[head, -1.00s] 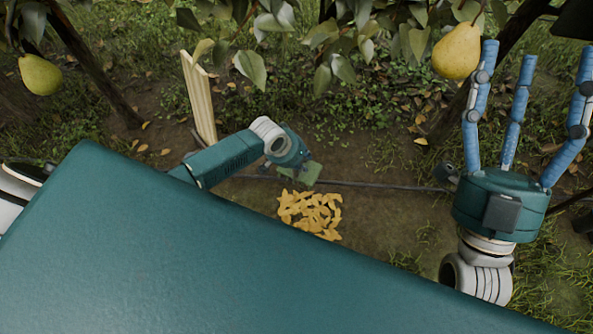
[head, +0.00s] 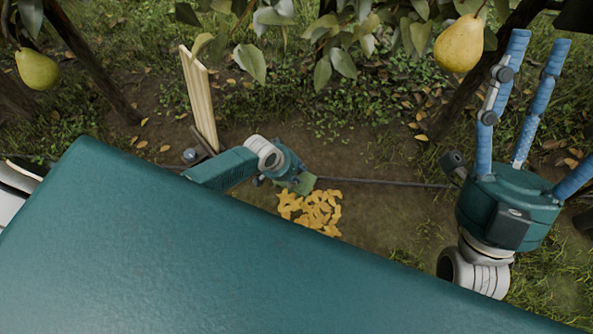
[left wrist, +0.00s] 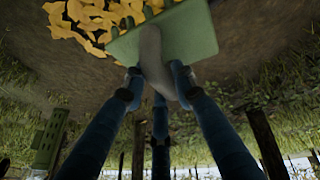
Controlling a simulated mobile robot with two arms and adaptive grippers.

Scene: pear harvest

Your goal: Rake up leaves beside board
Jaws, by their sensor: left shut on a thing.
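A heap of yellow leaves (head: 313,212) lies on bare soil near the middle of the head view. It also shows at the top left of the left wrist view (left wrist: 85,20). My left gripper (head: 288,165) is shut on the grey handle of a green hand rake (left wrist: 190,35). The rake head (head: 303,184) is at the far edge of the heap; I cannot tell whether it touches the soil. A pale upright board (head: 199,98) stands left of and behind the heap. My right gripper (head: 535,75) is open and empty, its blue fingers spread upward, at the right.
A thin dark pipe (head: 385,183) runs along the ground behind the heap. Pears hang at the upper left (head: 37,68) and upper right (head: 459,45) among foliage. Tree trunks stand at both sides. Bare soil is open right of the heap.

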